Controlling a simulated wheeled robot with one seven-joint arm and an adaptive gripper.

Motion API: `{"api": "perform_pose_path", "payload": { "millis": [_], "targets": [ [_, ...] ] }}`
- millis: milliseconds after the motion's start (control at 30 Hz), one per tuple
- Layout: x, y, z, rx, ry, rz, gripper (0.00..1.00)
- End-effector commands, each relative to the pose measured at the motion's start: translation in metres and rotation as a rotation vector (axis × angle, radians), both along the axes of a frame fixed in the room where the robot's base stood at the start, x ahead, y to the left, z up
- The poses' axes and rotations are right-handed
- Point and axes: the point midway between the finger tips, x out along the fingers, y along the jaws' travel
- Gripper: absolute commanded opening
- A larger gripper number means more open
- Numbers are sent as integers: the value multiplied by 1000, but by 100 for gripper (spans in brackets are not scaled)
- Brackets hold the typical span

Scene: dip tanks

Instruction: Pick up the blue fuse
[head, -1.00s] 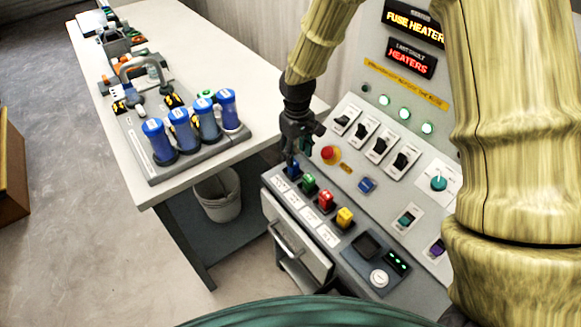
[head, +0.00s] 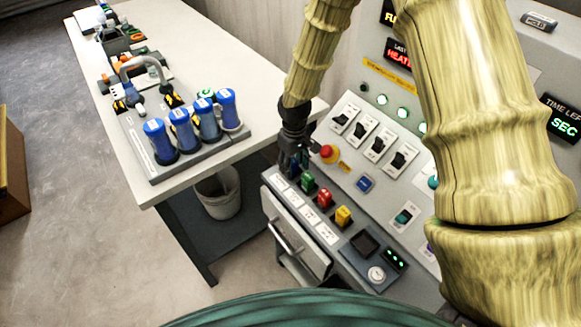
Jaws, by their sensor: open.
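The blue fuse (head: 292,172) stands at the left end of the fuse row on the panel's lower ledge. Only a little blue shows, as my gripper covers most of it. My gripper (head: 291,165) points down over that spot, with its open fingers low around or just beside the fuse. I cannot tell whether they touch it. The green fuse (head: 308,183), red fuse (head: 325,197) and yellow fuse (head: 343,216) stand to its right along the ledge.
Rocker switches (head: 367,132) and a red emergency button (head: 328,153) sit on the sloped panel close to my gripper. A drawer handle (head: 285,236) juts out below the ledge. A table (head: 210,60) with several blue cylinders (head: 183,130) stands at left.

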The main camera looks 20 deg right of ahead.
Motion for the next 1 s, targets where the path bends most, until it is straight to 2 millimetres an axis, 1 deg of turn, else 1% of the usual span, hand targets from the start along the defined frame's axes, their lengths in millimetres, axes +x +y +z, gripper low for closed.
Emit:
{"api": "perform_pose_path", "payload": {
  "millis": [67,100,167,300,333,367,733,867,1000],
  "targets": [
    [0,0,0,0,0,1,48],
    [0,0,0,0,0,1,45],
    [0,0,0,0,-1,1,34],
    [0,0,0,0,-1,1,8],
    [0,0,0,0,-1,0,3],
    [0,0,0,0,-1,0,0],
    [1,0,3,1,-2,0,0],
    [1,0,10,1,-4,-1,0],
    [1,0,24,1,-4,-1,0]
  ]
}}
